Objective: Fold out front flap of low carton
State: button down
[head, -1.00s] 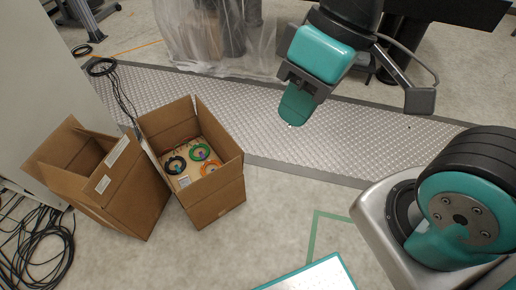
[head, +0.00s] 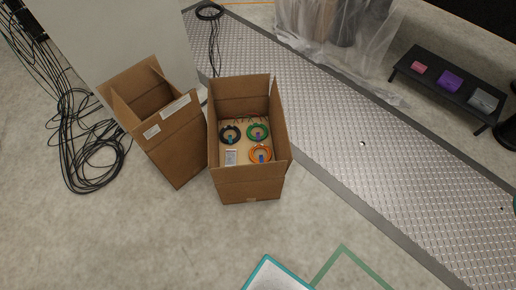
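Two open brown cardboard cartons stand side by side on the floor. The right carton (head: 250,190) holds a black, a green and an orange coil on a tan insert, with a small white label card. Its flaps stand up around the opening; the front flap (head: 248,174) is upright, not folded out. The left carton (head: 177,160) stands turned at an angle, with white labels on it and its inside in shadow. I cannot tell for certain which one is the low carton. My gripper is not in view now.
A grey cabinet (head: 110,35) stands behind the left carton, with black cables (head: 75,135) left of it. A studded metal walkway (head: 350,120) runs diagonally on the right.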

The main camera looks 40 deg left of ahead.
aim_at(276, 169)
jog(key=i, duration=0.9)
jog(key=u, duration=2.1)
